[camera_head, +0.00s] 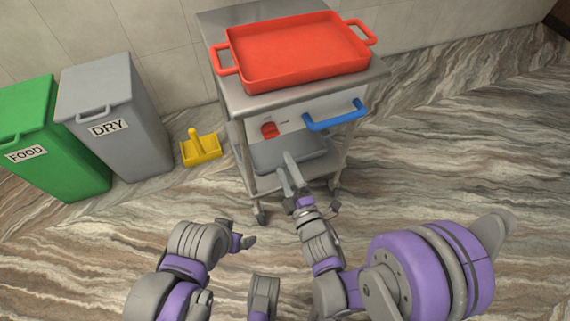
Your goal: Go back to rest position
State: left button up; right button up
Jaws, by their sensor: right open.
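My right gripper (285,161) is open and empty, its two grey fingers apart and pointing up the picture. In the picture it overlaps the lower shelf of a metal cart; I cannot tell how far it is from the shelf. My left arm bends in at the lower left. The end of my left gripper (247,242) shows small, left of the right forearm, and its jaws are not clear.
The cart (375,74) carries a red tray (297,75) on top and has a blue handle (335,119) and a red knob (269,130). A grey tray (262,157) sits on its lower shelf. A yellow dustpan (201,150), grey DRY bin (137,148) and green FOOD bin (62,180) stand left. Right floor is clear.

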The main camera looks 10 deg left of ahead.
jog(key=d+m+g+h, duration=0.4)
jog(key=d+m+h, duration=0.5)
jog(key=d+m, duration=0.65)
jog(key=s+d+f+m+g+h, duration=0.1)
jog(key=s+d+m+g, duration=0.25)
jog(key=s+d, duration=0.45)
jog(key=s+d+f+m+g, duration=0.2)
jog(key=s+d+m+g, duration=0.15)
jog(key=s, duration=0.75)
pick_arm(q)
notch_tip(320, 180, up, 26)
jog(key=w+t+p, duration=0.1)
jog(key=p, duration=2.1)
jog(key=shift+w+f, duration=0.2)
pick_arm(e)
notch_tip(320, 180, up, 26)
jog(key=w+t, duration=0.1)
jog(key=shift+w, duration=0.15)
pick_arm(q)
jog(key=shift+s, duration=0.1)
pick_arm(e)
jog(key=shift+a, duration=0.1)
